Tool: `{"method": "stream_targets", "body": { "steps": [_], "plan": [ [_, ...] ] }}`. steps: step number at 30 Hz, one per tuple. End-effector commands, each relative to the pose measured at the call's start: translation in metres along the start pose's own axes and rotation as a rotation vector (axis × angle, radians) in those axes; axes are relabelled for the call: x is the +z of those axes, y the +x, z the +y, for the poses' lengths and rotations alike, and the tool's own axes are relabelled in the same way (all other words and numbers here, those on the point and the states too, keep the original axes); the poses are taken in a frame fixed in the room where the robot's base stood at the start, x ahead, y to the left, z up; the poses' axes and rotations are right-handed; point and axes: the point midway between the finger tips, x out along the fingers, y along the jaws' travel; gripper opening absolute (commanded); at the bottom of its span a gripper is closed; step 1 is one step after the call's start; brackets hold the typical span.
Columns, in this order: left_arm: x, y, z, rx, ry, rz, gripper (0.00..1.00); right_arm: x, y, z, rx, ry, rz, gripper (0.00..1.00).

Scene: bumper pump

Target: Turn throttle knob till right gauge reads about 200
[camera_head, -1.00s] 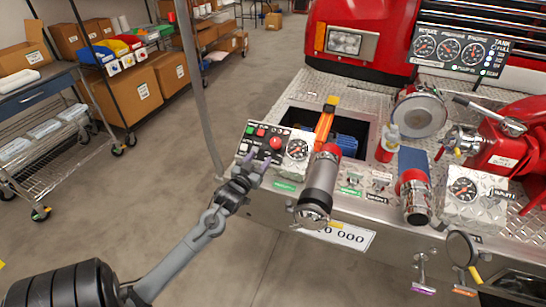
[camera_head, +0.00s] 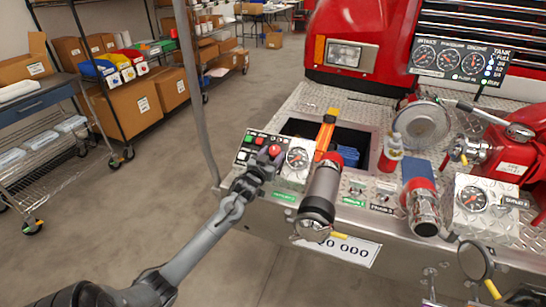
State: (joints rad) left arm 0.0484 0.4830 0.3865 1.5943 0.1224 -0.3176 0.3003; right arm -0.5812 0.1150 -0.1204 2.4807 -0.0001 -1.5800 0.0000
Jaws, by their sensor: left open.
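The red throttle knob (camera_head: 276,151) sits on the black control panel (camera_head: 248,141) on the truck's bumper deck. My left gripper (camera_head: 266,158) is open, with its fingers at the knob's lower left. I cannot tell whether they touch the knob. The gauge panel (camera_head: 459,61) at the top right carries three dials. Its right gauge (camera_head: 473,60) is too small to read. Another gauge (camera_head: 472,198) sits on a metal box at the right, and one more gauge (camera_head: 297,158) is just right of the knob. My right gripper is out of view.
A red-collared metal pipe (camera_head: 321,190) rises close to the right of my left gripper. A grey pole (camera_head: 193,85) is left of the panel. Floor in front of the bumper is clear.

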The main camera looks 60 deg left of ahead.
Motion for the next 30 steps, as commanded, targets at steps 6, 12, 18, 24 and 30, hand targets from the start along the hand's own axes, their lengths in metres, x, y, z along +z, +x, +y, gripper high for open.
{"method": "stream_targets", "body": {
  "steps": [6, 12, 18, 24, 30],
  "plan": [
    [-0.0003, 0.0106, -0.0005, -0.001, 0.0, 0.001, 0.56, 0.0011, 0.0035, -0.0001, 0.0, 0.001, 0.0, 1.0],
    [-0.0004, 0.0112, -0.0005, -0.001, 0.0, 0.0, 0.56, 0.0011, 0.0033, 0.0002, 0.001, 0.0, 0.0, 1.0],
    [-0.0003, 0.0111, -0.0004, 0.0, 0.0, 0.0, 0.36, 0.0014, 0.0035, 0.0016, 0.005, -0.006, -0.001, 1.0],
    [-0.0003, 0.011, -0.0004, 0.0, 0.0, 0.0, 0.15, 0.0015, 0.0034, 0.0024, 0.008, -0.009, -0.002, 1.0],
    [-0.0019, 0.011, -0.0011, 0.021, 0.014, 0.001, 0.15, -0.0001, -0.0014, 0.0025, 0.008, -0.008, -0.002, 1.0]
  ]
}}
